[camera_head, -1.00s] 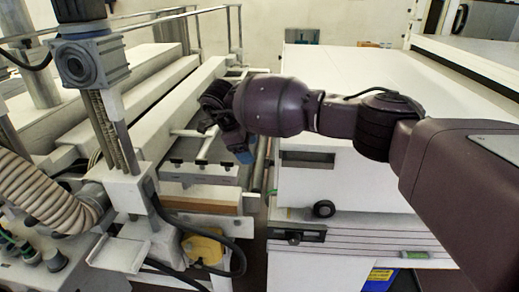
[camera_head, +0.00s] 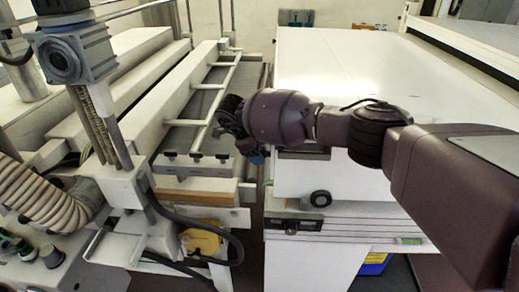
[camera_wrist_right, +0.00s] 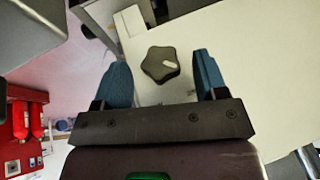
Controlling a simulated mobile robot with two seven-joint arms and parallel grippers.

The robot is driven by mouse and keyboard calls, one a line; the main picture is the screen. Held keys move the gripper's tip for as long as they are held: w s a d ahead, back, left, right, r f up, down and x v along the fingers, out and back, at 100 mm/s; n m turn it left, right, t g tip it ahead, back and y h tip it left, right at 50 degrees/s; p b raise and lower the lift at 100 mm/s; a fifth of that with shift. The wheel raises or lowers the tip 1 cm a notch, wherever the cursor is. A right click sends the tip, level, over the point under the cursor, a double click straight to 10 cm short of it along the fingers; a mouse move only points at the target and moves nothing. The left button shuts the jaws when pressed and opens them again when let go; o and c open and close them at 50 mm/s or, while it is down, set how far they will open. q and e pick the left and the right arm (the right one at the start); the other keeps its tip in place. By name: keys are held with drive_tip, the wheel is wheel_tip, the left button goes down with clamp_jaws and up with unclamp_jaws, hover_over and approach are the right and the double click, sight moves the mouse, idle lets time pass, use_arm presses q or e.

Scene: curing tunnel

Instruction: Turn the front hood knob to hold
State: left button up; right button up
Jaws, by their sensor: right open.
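A dark, lobed knob (camera_wrist_right: 161,64) with a pale pointer mark sits on a pale panel in the right wrist view. The mark points toward the right of that view. My right gripper (camera_head: 257,157) is open, with its blue fingers on either side of the knob in the wrist view. I see no finger touching the knob. In the head view the gripper is by the left front edge of the white hood (camera_head: 345,65), and its fingertips are partly hidden. My left gripper is not in view.
A round black part (camera_head: 320,198) sits low on the hood front. A rail frame (camera_head: 195,122) and long white beams stand left of my gripper. A ribbed hose (camera_head: 45,203) is at lower left. Red equipment (camera_wrist_right: 30,125) shows at the wrist view's left.

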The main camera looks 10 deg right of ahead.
drive_tip(key=shift+w+d+f, duration=0.1)
drive_tip(key=shift+d+f, duration=0.15)
drive_tip(key=shift+f, duration=0.25)
drive_tip(key=c, duration=0.9)
idle(1.1)
drive_tip(key=o, duration=0.9)
drive_tip(key=b+v, duration=0.2)
drive_tip(key=v, duration=0.9)
